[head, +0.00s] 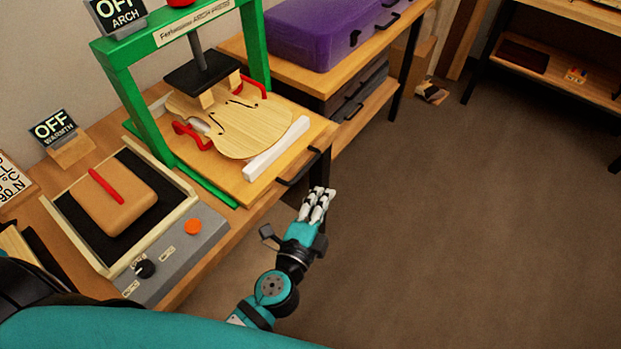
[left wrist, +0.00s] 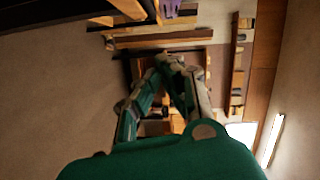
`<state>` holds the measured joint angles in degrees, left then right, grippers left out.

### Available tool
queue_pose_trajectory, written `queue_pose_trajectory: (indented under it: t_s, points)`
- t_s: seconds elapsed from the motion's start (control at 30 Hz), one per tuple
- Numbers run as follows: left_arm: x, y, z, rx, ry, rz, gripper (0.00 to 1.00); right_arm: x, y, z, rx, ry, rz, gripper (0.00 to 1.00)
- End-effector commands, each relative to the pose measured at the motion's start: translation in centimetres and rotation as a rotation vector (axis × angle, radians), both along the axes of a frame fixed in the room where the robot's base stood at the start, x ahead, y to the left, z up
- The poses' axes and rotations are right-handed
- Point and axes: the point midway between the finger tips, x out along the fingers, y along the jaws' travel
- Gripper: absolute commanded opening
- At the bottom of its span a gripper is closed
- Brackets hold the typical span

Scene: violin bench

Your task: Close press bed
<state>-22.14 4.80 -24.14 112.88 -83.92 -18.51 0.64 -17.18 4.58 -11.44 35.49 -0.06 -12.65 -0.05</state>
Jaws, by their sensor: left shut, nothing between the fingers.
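The press bed (head: 232,187) is a wooden board that sticks out from the green press frame (head: 152,110) towards the room. A violin plate (head: 236,128) lies on it, with red clamps (head: 190,134) at its edge and a white bar (head: 276,149) beside it. A dark handle (head: 298,170) sits on the bed's front edge. My left gripper (head: 317,203) is shut and empty, just in front of the handle and apart from it as far as I can tell. It also shows in the left wrist view (left wrist: 168,62). My right gripper is not in view.
A warming plate (head: 84,222) with a tan block (head: 113,195) and a grey control panel (head: 180,255) stands at the lower left. A purple case (head: 318,32) lies on the bench behind. The floor (head: 440,220) to the right is clear.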

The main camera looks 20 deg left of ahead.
Motion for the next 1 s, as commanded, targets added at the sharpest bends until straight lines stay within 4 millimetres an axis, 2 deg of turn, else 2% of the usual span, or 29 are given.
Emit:
queue_pose_trajectory:
  t_s: [0.03,0.1,0.2,0.4,0.83,1.0]
  points:
    - [1.2,-0.1,0.4,0.001,-0.002,0.001,0.00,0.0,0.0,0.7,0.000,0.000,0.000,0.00]
    - [2.3,0.0,0.1,0.002,-0.001,0.002,0.00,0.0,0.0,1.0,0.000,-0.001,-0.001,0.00]
    - [2.5,1.7,-0.5,0.004,0.002,0.000,0.00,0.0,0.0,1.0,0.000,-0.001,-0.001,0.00]
    - [3.1,3.3,-0.9,0.000,0.000,0.000,0.00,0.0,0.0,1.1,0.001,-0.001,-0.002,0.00]
    - [3.3,3.9,-1.0,0.001,0.001,0.001,0.00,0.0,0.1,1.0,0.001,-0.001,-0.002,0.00]
    - [4.2,6.6,-1.2,0.004,0.001,0.004,0.00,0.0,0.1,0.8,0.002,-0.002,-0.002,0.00]
